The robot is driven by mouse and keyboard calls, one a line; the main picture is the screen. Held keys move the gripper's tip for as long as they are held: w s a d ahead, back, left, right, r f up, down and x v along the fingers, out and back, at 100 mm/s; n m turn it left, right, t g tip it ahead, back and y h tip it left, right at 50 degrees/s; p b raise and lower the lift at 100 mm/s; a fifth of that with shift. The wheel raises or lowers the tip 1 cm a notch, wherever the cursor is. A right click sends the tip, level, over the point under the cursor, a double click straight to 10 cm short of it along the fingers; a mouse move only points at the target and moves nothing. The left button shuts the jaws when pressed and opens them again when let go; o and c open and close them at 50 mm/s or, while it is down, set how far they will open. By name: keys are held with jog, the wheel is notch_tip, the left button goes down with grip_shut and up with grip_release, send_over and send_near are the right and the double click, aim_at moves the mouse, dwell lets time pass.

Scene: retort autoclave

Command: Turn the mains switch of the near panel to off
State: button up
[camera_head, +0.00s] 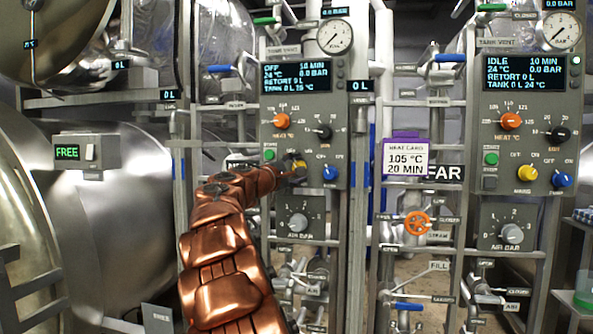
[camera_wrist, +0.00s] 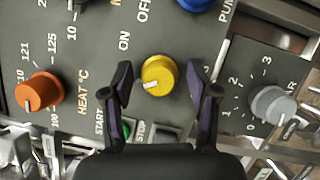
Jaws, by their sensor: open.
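The near panel (camera_head: 303,182) is the left one in the head view, and its display (camera_head: 297,78) reads OFF on the first line. Its yellow mains switch (camera_wrist: 158,75) is a round knob with a white mark pointing left and slightly down in the wrist view, away from the ON label (camera_wrist: 125,42). The left finger hides the panel face on that side. My gripper (camera_wrist: 161,86) is open, with one dark finger on each side of the knob and small gaps visible. In the head view my gripper (camera_head: 295,168) covers part of the switch.
An orange heat knob (camera_wrist: 39,92), a blue knob (camera_wrist: 195,3), a grey air knob (camera_wrist: 273,104) and a green start button (camera_wrist: 126,130) surround it. The far panel (camera_head: 524,140), marked by a FAR sign (camera_head: 444,172), reads IDLE. Pipes and valves crowd the space below.

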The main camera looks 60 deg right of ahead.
jog(key=shift+a, duration=0.1)
jog(key=a+f, duration=0.1)
jog(key=a, duration=1)
jog(key=shift+a, duration=0.4)
jog(key=shift+w+f, duration=0.1)
dwell(0.4)
